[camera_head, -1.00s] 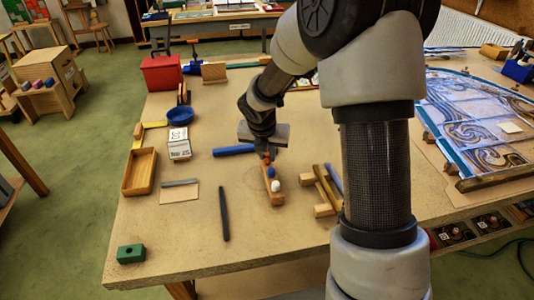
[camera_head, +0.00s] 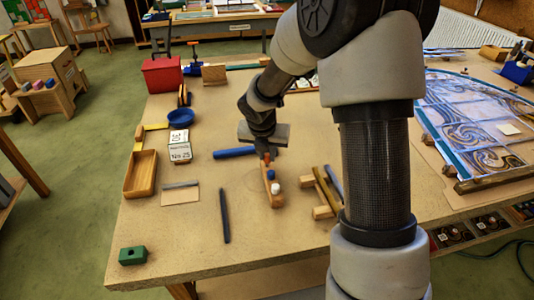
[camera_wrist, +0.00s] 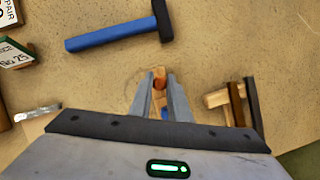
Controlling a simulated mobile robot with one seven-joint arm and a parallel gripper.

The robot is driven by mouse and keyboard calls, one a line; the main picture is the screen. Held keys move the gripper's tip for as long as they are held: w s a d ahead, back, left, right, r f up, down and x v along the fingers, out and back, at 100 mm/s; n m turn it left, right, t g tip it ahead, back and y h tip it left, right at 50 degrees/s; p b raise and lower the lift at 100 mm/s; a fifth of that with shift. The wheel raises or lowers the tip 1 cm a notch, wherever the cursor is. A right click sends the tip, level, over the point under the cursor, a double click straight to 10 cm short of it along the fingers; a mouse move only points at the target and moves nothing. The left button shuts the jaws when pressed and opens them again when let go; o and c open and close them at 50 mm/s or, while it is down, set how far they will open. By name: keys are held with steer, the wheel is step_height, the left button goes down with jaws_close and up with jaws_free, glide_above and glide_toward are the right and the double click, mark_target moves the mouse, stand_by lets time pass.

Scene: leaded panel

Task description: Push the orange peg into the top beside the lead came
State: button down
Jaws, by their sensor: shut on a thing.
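The orange peg (camera_wrist: 159,84) stands at the far end of a small wooden block (camera_head: 276,200) on the bench top. My gripper (camera_wrist: 160,77) is shut on it, one grey finger on each side. In the head view my gripper (camera_head: 266,155) points down over that end of the block. A blue peg (camera_head: 269,175) and a white peg (camera_head: 275,187) stand in the same block, nearer the front. The leaded panel (camera_head: 470,125) lies on the right of the bench. I cannot tell which strip is the lead came.
A blue-handled hammer (camera_head: 235,152) lies just left of my gripper. A wooden stand with bars (camera_head: 325,190) is close on the right. A dark rod (camera_head: 225,215), a green block (camera_head: 132,255) and a wooden tray (camera_head: 140,174) are left.

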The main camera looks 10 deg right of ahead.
steer(key=shift+r, duration=0.15)
stand_by(0.3)
steer(key=shift+r+p, duration=1.6)
steer(key=shift+p, duration=0.4)
steer(key=c, duration=2.3)
jaws_free()
jaws_close()
steer(key=s+a, duration=0.3)
steer(key=a, duration=0.3)
steer(key=s+a, duration=0.3)
steer(key=a, duration=0.4)
steer(key=shift+s+a+r, duration=0.25)
steer(key=shift+a+r, duration=0.05)
steer(key=shift+p, duration=0.45)
steer(key=shift+f+b, duration=2.25)
steer(key=shift+f, duration=0.6)
